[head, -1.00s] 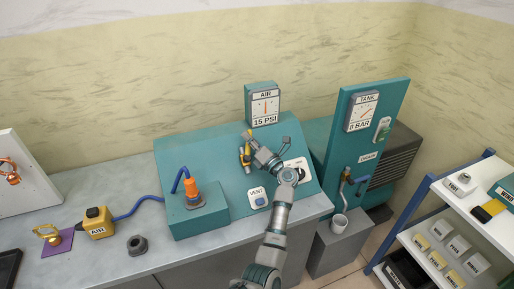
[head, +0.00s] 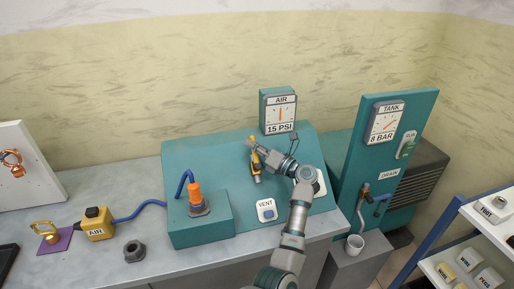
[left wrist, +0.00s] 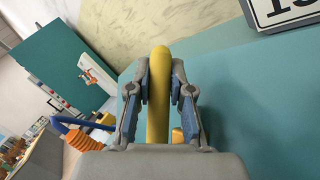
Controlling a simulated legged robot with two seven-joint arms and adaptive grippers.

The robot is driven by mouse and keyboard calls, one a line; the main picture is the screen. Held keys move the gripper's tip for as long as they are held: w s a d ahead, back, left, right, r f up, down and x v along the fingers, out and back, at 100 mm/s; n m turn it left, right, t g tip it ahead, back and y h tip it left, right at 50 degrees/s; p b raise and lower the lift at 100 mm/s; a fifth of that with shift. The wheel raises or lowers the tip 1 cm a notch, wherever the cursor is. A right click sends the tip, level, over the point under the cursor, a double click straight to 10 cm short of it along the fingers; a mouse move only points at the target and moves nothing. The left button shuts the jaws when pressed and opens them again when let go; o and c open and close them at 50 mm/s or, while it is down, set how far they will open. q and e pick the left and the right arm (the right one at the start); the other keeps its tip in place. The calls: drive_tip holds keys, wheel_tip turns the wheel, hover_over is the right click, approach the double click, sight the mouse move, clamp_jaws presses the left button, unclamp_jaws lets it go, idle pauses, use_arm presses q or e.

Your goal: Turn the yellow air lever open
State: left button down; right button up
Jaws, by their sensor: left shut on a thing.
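The yellow air lever (head: 256,168) is on the sloped teal panel (head: 235,185), below the AIR gauge (head: 280,112), which reads 15 PSI. My left gripper (head: 254,151) is at the lever's upper part, shut on it. In the left wrist view the lever's yellow handle (left wrist: 159,95) stands between the two fingers (left wrist: 159,92), with a finger on each side. The gripper hides part of the lever in the head view. My right gripper is not in view.
A VENT button (head: 267,211) sits below the lever. An orange fitting (head: 195,193) with a blue hose stands on the teal block to the left.

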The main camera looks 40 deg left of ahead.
use_arm(q)
drive_tip(key=shift+f, duration=0.5)
drive_tip(key=c, duration=1.1)
unclamp_jaws()
drive_tip(key=shift+s, duration=0.1)
drive_tip(key=shift+o, duration=0.3)
drive_tip(key=shift+r, duration=0.15)
drive_tip(key=shift+r, duration=0.1)
drive_tip(key=w+d+f, duration=0.1)
drive_tip(key=d+f, duration=0.1)
drive_tip(key=d, duration=1)
drive_tip(key=shift+w, duration=0.3)
